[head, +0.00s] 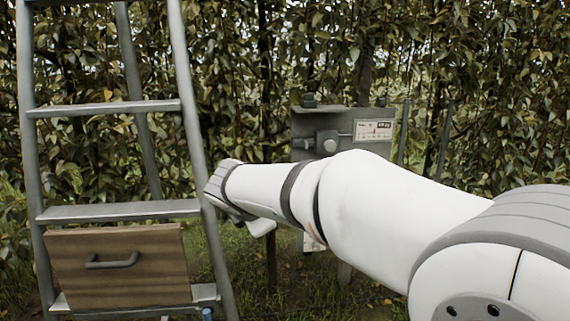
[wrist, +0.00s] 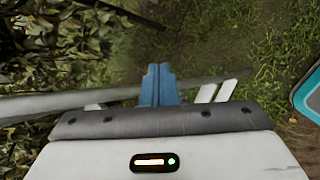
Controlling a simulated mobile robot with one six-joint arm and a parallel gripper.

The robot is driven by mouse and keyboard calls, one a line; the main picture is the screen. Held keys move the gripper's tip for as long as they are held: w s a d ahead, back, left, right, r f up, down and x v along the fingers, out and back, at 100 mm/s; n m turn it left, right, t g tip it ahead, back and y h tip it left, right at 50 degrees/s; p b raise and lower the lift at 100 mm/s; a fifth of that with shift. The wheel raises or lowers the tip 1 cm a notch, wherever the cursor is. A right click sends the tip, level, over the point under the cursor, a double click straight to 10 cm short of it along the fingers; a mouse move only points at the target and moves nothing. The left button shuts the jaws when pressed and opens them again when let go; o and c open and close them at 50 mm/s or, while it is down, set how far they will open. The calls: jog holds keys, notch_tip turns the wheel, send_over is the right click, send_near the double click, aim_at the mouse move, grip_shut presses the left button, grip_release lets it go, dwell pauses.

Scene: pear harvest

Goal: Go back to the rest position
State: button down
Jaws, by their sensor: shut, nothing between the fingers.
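My gripper (wrist: 157,70) shows in the wrist view as two blue fingers pressed together, with nothing between them. It points over grass and bare soil. In the head view my white arm reaches from the lower right toward the ladder (head: 120,107), and its far end is beside the ladder's right rail. The gripper fingers cannot be made out clearly in the head view.
A wooden drawer-like box with a grey handle (head: 115,280) sits low at the ladder. A grey cabinet with a label (head: 310,122) stands behind my arm. Leafy hedge (head: 240,60) fills the back. A teal-edged object (wrist: 303,95) is at the wrist view's right edge.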

jog(key=s+d+f+m+g, duration=0.25)
jog(key=s+d+m, duration=0.5)
jog(key=d, duration=0.45)
jog(key=s+d+f+m+g+y, duration=0.1)
jog(key=s+d+f+m, duration=0.3)
jog(key=s+m, duration=0.4)
jog(key=s+d+f+m+g, duration=0.2)
jog(key=s+d+f+m, duration=0.2)
jog(key=s+m, duration=0.4)
jog(key=shift+s+d+f+y+b, duration=0.25)
jog(key=shift+s+f+y, duration=0.2)
jog(key=shift+s, duration=0.55)
jog(key=shift+a, duration=0.1)
